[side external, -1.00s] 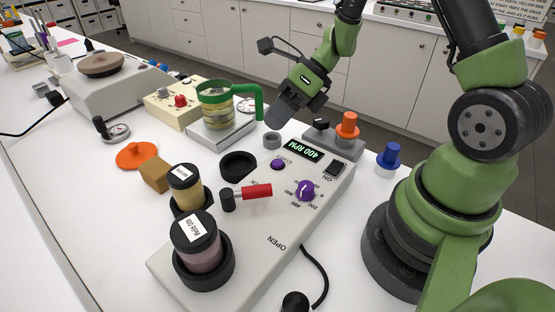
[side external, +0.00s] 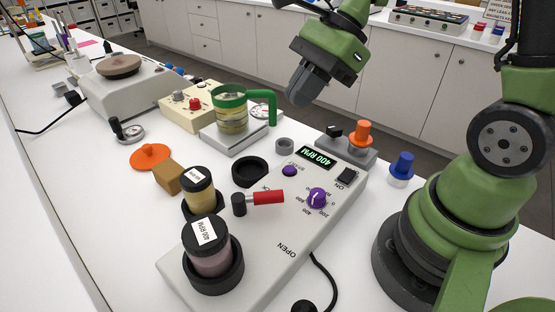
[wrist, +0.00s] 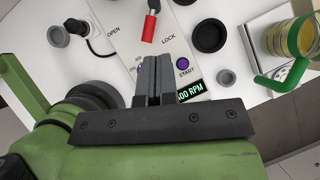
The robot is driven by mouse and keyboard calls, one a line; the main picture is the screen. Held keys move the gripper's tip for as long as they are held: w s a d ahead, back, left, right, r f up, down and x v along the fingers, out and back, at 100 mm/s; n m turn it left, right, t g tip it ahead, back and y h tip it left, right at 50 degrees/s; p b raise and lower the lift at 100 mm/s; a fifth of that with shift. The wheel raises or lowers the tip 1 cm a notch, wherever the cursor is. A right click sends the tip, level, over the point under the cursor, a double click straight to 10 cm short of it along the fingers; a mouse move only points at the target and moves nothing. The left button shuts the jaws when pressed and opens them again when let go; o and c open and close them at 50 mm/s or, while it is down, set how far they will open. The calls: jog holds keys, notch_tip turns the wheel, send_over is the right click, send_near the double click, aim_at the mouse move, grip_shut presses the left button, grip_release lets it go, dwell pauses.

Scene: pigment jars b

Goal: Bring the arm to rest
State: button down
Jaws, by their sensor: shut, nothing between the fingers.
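My gripper (side external: 303,92) hangs in the air above the far edge of the bench, beyond the mixer box and apart from everything. In the wrist view its two grey fingers (wrist: 156,65) lie together, shut with nothing between them. My arm is folded, with its upper part out of the side view's top edge. Below stands the grey mixer box (side external: 279,226) with a lit display (side external: 317,158) reading 400 RPM, a purple knob (side external: 317,198), a purple start button (side external: 289,171) and a red-handled lever (side external: 268,197).
A green-handled holder (side external: 273,108) carries a yellow jar on a scale. Air around my gripper is clear.

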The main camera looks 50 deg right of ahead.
jog(key=s+r+n+t+h, duration=0.4)
jog(key=s+r+n, duration=0.5)
jog(key=n, duration=0.8)
jog(key=shift+s+n+h, duration=0.4)
jog(key=shift+s, duration=0.6)
jog(key=shift+d, duration=0.1)
dwell(5.2)
